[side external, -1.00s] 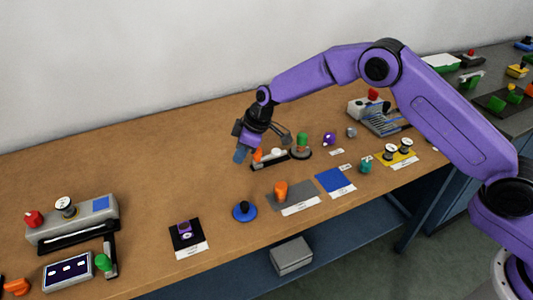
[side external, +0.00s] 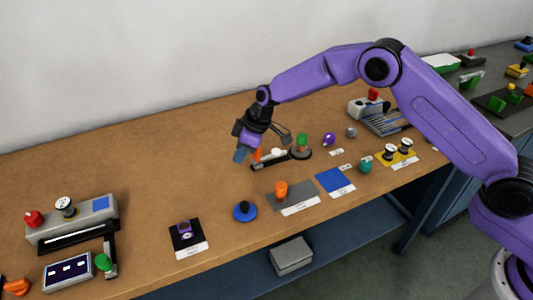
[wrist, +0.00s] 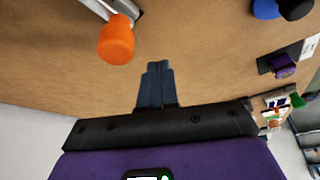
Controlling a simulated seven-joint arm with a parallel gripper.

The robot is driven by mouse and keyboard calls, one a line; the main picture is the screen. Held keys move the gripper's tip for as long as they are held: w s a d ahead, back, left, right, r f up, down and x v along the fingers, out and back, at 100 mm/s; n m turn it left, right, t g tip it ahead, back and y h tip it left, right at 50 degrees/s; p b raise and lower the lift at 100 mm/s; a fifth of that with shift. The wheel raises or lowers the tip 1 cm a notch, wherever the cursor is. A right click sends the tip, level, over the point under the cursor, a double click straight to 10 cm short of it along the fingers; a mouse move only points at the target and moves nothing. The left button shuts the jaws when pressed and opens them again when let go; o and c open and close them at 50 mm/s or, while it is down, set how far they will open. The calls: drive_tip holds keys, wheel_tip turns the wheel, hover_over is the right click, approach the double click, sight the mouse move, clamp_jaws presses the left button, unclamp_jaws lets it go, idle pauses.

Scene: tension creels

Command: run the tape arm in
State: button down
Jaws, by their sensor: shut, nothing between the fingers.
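My gripper (side external: 242,154) is shut and empty, its blue fingertips above the wooden bench; the fingers also show pressed together in the wrist view (wrist: 156,78). An orange knob (side external: 259,153) sits just right of the fingertips, partly hidden by my gripper. In the wrist view the orange knob (wrist: 116,40) is ahead and left of the fingers, with a clear gap. It sits at the end of a pale rail-like part (wrist: 122,8). In the side view a dark, narrow base (side external: 268,163) lies beside the knob. No label shows which part is the tape arm.
A green-knobbed post (side external: 302,141) stands right of the dark base. A blue disc with a black knob (side external: 244,212) and an orange peg on a grey mat (side external: 304,194) lie nearer the front edge. A grey console (side external: 75,219) stands far left. Bench left of my gripper is clear.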

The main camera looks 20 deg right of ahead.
drive_tip(key=shift+d, duration=2.55)
drive_tip(key=shift+a, duration=0.85)
wheel_tip(320, 180, up, 7)
idle(0.4)
